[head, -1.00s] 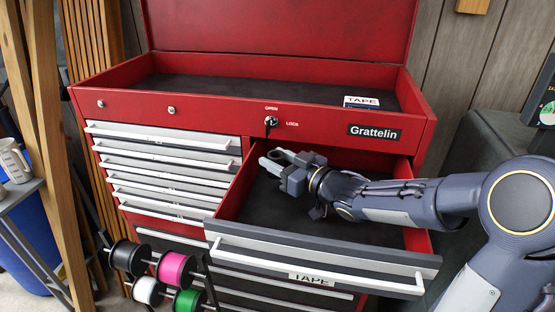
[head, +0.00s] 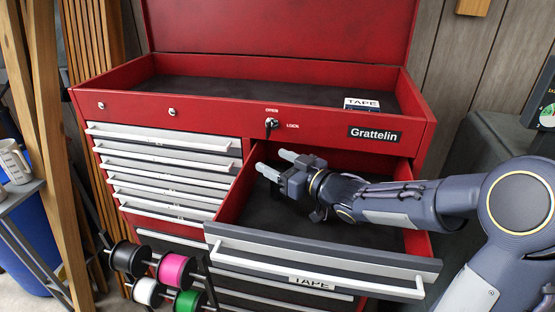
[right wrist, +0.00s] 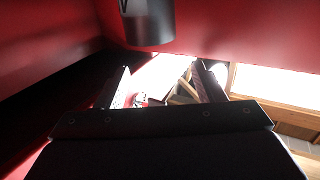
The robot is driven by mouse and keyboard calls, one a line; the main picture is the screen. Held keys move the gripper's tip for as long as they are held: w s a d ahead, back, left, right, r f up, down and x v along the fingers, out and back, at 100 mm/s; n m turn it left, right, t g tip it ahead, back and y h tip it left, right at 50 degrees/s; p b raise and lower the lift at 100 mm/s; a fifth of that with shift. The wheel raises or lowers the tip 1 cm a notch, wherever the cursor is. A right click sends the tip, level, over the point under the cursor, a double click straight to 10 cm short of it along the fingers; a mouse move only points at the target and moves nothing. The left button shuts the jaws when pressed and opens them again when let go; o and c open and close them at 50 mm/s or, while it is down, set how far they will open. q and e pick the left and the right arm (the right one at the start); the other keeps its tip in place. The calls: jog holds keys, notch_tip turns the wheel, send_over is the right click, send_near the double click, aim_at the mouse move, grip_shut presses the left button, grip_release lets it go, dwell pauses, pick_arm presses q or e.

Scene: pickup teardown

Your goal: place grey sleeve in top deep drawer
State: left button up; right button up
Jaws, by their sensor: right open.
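The open drawer (head: 330,262) has a grey front, a white bar handle, red sides and a dark floor. My right gripper (head: 278,163) is over the drawer's inside, near its left side, with its fingers apart and pointing left. The right wrist view shows the same fingers (right wrist: 163,85) with nothing seen between them. A dark grey cylindrical piece (right wrist: 148,22), which looks like the grey sleeve, shows beyond the fingertips against red metal and is cut off at the top edge. I cannot tell what it rests on. No sleeve can be made out in the head view. My left gripper is not in view.
Shut shallow drawers (head: 165,165) are at the left. Coloured spools (head: 172,270) stand in front at lower left. Wooden posts (head: 50,120) are further left.

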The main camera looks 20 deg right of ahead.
jog(key=b+v, duration=0.1)
jog(key=v, duration=0.6)
jog(key=shift+s+d+r, duration=0.2)
jog(key=shift+r, duration=0.1)
jog(key=shift+r, duration=0.1)
